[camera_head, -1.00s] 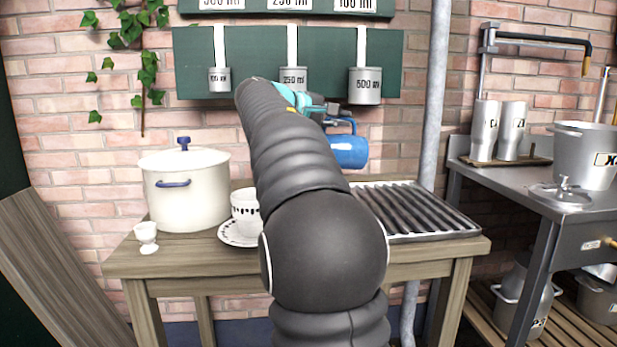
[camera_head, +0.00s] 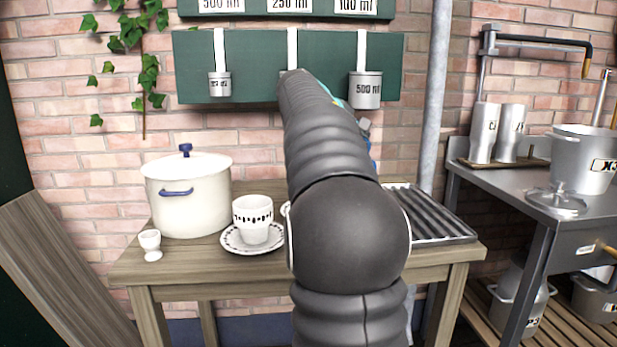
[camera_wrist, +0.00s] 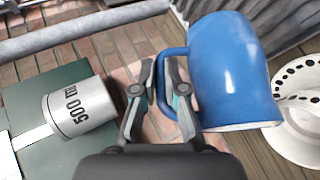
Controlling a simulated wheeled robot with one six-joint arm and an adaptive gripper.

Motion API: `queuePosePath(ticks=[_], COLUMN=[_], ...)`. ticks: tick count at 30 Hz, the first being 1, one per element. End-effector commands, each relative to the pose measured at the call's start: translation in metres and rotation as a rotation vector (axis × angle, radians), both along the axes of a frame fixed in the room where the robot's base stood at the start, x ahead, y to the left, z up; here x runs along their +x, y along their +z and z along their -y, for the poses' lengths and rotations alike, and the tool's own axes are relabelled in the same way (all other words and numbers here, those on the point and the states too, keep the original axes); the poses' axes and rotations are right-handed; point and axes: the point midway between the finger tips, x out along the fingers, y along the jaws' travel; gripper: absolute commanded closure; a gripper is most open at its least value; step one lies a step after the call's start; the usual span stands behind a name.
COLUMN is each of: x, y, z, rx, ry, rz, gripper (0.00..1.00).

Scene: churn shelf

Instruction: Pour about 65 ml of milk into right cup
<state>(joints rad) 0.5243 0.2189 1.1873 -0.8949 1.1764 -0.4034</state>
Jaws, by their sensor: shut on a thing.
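My gripper (camera_wrist: 160,80) is shut on the handle of a blue jug (camera_wrist: 228,70) in the wrist view. The jug hangs to the right of the fingers; its contents are not visible. In the head view the arm hides my gripper and nearly all of the jug. A white cup with a dark dotted band (camera_head: 253,218) stands on a patterned saucer (camera_head: 237,247) on the wooden table, left of my arm. A white edge beside the arm hints at another piece behind it. In the wrist view, part of a white saucer (camera_wrist: 285,145) with a dotted piece shows at the right edge.
A lidded cream pot (camera_head: 187,208) and a white egg cup (camera_head: 150,244) stand at the table's left. A ridged metal tray (camera_head: 440,220) lies at its right. Measuring cups, including a 500 ml one (camera_head: 366,91), hang on the green board behind. A metal side table (camera_head: 540,190) stands right.

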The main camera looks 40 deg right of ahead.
Motion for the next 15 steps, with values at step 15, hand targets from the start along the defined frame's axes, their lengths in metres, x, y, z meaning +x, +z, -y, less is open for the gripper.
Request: queuePosePath(ticks=[15], x=[-0.006], y=[-0.018], z=[0.014], rx=[0.156], ry=[-0.002], rz=[0.073], gripper=[1.0])
